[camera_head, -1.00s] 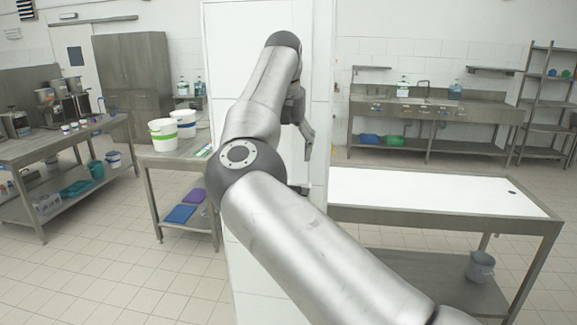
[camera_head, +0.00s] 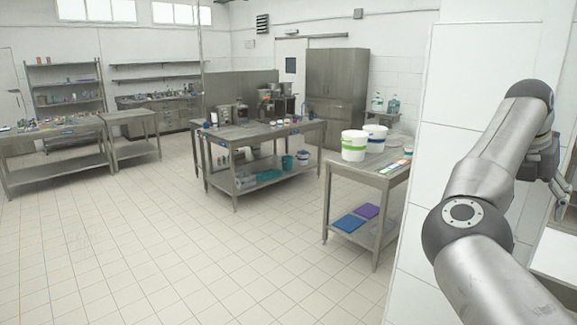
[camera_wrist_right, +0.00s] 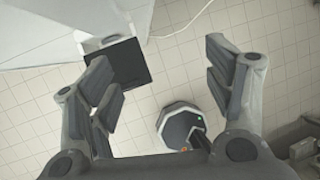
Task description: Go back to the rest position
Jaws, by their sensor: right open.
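My right gripper (camera_head: 561,178) hangs at the right edge of the head view, at the end of my raised right arm, beside a white tiled pillar. In the right wrist view the two fingers of the right gripper (camera_wrist_right: 166,85) are spread apart with nothing between them. Tiled floor shows below and between the fingers. My left gripper is in neither view.
A white pillar (camera_head: 440,120) stands close to my right arm. A steel table (camera_head: 372,172) with white buckets (camera_head: 354,145) stands left of it. Another steel table (camera_head: 262,132) holds appliances. The tiled floor (camera_head: 200,255) at left is wide and clear.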

